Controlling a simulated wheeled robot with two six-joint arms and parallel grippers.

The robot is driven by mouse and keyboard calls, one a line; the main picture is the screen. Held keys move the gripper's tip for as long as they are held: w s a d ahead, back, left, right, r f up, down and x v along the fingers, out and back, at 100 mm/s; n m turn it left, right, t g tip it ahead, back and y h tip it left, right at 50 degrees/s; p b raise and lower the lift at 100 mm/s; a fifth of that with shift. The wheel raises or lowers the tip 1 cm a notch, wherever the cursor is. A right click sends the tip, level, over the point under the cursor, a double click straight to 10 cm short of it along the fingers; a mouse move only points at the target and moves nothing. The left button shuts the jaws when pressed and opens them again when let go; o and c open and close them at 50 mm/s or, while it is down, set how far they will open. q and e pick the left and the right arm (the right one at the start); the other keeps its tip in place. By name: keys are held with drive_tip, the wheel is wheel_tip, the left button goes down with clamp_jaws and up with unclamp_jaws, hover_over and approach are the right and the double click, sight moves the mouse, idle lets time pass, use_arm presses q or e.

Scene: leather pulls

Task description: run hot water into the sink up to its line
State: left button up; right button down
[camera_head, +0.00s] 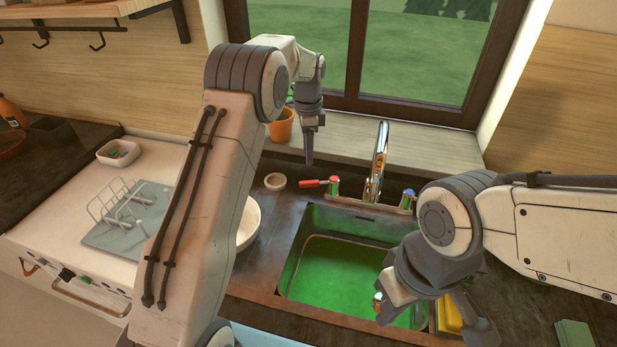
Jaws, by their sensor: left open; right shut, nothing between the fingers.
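The sink (298,262) is a dark-rimmed basin whose inside looks green; I cannot tell its water level or make out a fill mark for certain. The chrome faucet (380,150) stands behind it, with no clear stream visible. The red-marked tap (334,183) is on the faucet's left, with a red lever (309,183) pointing left. The blue-marked tap (408,194) is on the right. My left gripper (309,158) is open, pointing down above and behind the red lever, apart from it. My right gripper (387,312) is shut and empty over the sink's front right.
A white bowl (250,222) sits left of the sink, partly behind my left arm. A small round dish (275,181) and an orange pot (281,126) are near the sill. A yellow sponge-like item (450,314) lies by the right gripper. A drying rack (118,203) stands left.

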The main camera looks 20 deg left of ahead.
sight(308, 181)
use_arm(q)
wheel_tip(308, 181, down, 9)
drive_tip(key=p, duration=0.3)
drive_tip(key=shift+f, duration=0.65)
clamp_jaws()
drive_tip(key=shift+r, duration=0.1)
idle(0.8)
